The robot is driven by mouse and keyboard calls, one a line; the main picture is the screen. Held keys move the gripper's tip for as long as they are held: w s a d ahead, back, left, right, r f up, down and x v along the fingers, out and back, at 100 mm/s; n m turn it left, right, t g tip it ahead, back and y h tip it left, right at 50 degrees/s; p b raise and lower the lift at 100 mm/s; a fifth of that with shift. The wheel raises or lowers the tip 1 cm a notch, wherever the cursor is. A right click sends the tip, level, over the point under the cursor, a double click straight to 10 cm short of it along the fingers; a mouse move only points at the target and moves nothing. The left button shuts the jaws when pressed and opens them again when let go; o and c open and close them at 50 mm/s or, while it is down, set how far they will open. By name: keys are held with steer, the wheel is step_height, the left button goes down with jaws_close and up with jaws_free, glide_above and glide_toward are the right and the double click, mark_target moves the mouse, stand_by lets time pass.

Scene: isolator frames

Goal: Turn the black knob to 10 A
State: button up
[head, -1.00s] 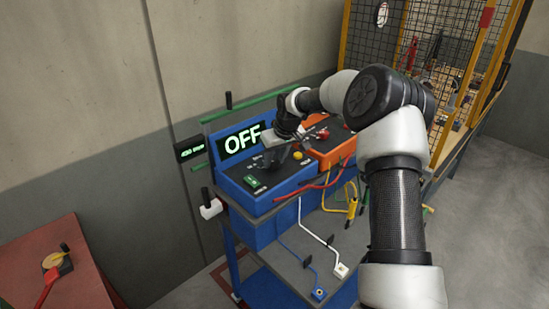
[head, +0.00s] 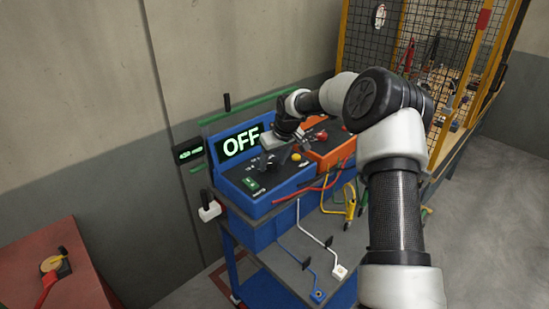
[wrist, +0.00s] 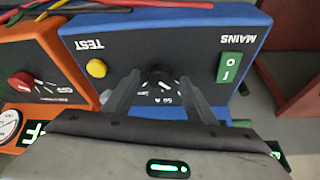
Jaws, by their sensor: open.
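The black knob (wrist: 160,76) is on the dark top panel of the blue tester (head: 284,196). In the wrist view it stands between my two finger tips, with white scale marks and "50 A" printed beside it. My gripper (wrist: 160,92) is open, one finger on each side of the knob; I cannot tell whether either touches it. In the head view my gripper (head: 270,158) is over the panel, and the knob is hard to make out there. The tester's display (head: 241,146) reads OFF.
A yellow button (wrist: 96,68) marked TEST and a green MAINS switch (wrist: 229,67) flank the knob. An orange unit (head: 332,150) with a red knob (wrist: 20,82) stands beside the tester. Red cables (head: 312,188) run along the front edge.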

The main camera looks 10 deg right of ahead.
steer(key=b+v, duration=0.1)
steer(key=v, duration=1.6)
steer(key=shift+r, duration=0.25)
steer(key=shift+a, duration=0.1)
steer(key=s+a+r+b, duration=0.15)
steer(key=s+a, duration=0.25)
steer(key=s, duration=0.5)
steer(key=s+a+r+t+h, duration=0.1)
steer(key=s+a+r, duration=0.2)
steer(key=s, duration=0.6)
steer(key=s+a+r+b, duration=0.15)
steer(key=s+a, duration=0.25)
steer(key=s, duration=0.5)
steer(key=s+d+f+m+p, duration=0.2)
steer(key=s+d+f+m, duration=0.1)
steer(key=s+d, duration=0.5)
steer(key=s+m, duration=0.1)
steer(key=s, duration=0.2)
steer(key=shift+s+d+h, duration=0.25)
steer(key=shift+d+h, duration=0.05)
steer(key=shift+h, duration=0.1)
